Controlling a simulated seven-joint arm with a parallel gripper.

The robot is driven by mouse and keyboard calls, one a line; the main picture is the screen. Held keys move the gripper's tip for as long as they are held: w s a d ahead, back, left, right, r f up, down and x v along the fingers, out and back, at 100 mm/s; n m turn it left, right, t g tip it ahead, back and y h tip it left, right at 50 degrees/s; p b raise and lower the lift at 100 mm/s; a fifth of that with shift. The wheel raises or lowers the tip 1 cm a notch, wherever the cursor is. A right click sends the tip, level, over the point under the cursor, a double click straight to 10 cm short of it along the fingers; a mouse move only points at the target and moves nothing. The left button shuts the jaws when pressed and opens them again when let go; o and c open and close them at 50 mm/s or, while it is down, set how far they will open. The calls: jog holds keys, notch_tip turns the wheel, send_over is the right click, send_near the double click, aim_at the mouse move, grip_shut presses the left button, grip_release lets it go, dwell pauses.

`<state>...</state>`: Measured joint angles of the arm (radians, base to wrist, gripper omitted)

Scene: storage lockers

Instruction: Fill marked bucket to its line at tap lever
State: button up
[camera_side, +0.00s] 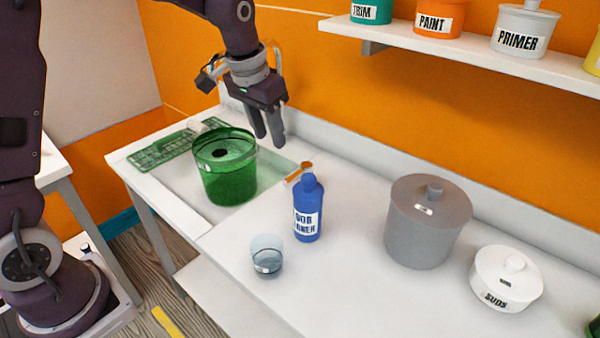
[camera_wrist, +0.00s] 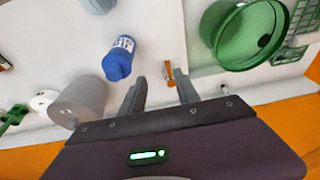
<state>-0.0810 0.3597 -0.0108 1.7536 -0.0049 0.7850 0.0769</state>
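A green see-through bucket (camera_side: 226,182) stands upright in the shallow recess at the counter's left; it also shows in the wrist view (camera_wrist: 226,50). Its lower part looks darker, but I cannot tell the liquid level against a mark. A dark round spot (camera_side: 218,153) shows inside it. A small orange-brown piece (camera_side: 299,171), possibly the tap lever, lies right of the bucket; it shows in the wrist view (camera_wrist: 170,68) just past my fingertips. My gripper (camera_side: 269,139) is above the counter, right of and behind the bucket. Its fingers (camera_wrist: 159,77) are apart and hold nothing.
A blue labelled bottle (camera_side: 308,212) and a clear cup (camera_side: 267,257) stand right of the recess. Further right are a grey lidded pot (camera_side: 425,228) and a white "SUDS" pot (camera_side: 506,280). A green rack (camera_side: 158,152) lies left. A shelf (camera_side: 455,55) with labelled pots hangs behind.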

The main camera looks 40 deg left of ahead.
jog(key=g, duration=0.1)
send_over(290, 177)
jog(key=f, duration=1.1)
jog(key=shift+s+f, duration=0.3)
jog(key=shift+f, duration=0.05)
jog(key=shift+w+f, duration=0.25)
jog(key=shift+f, duration=1.4)
jog(key=shift+w+f, duration=0.2)
jog(key=shift+f, duration=1.45)
jog(key=shift+c, duration=0.5)
grip_shut()
